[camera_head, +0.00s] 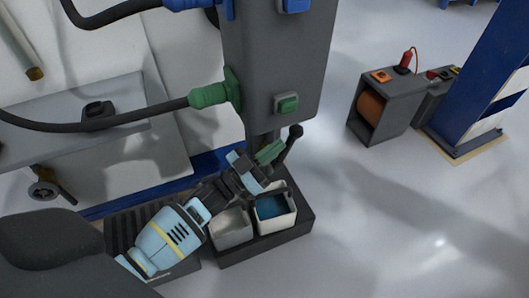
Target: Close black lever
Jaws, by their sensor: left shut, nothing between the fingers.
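The black lever (294,134) has a round knob and sticks up and to the right from below the grey machine box (275,70). Its lower part runs down behind or beside a green piece (270,152). My left gripper (262,163) reaches in from the lower left, at the end of my light-blue and dark arm. Its fingers are shut with nothing between them. They are close to the green piece and the lever's lower end; I cannot tell whether they touch. My right gripper is not in view.
Below the gripper, a black tray (305,213) holds a white container with blue contents (289,220) and a grey-white container (231,239). A green connector with a black cable (208,95) enters the box from the left. The floor to the right is clear up to a grey cabinet (395,105).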

